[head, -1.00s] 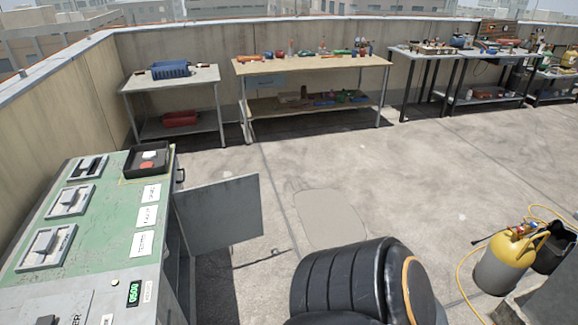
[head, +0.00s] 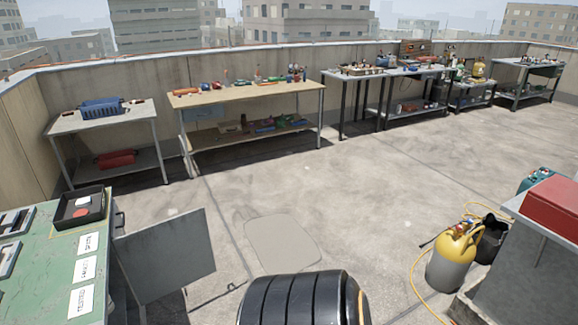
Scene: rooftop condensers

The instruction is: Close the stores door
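A flat grey door (head: 165,255) stands swung open from the right side of the green-topped bench cabinet (head: 40,262) at the lower left. It juts out to the right over the concrete floor. No wording on it is readable, so I cannot tell by a label that it is the stores door. The cabinet's opening is mostly hidden from this angle. Neither of my grippers is in view. A black ribbed part of mine shows at the bottom middle, apart from the door in the picture.
A black tray (head: 97,204) sits on the cabinet top. A yellow-topped cylinder (head: 452,258) with a yellow hose stands at right, beside a grey block with a red box (head: 553,202). Tables line the back parapet. The middle floor, with a pale patch (head: 283,243), is clear.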

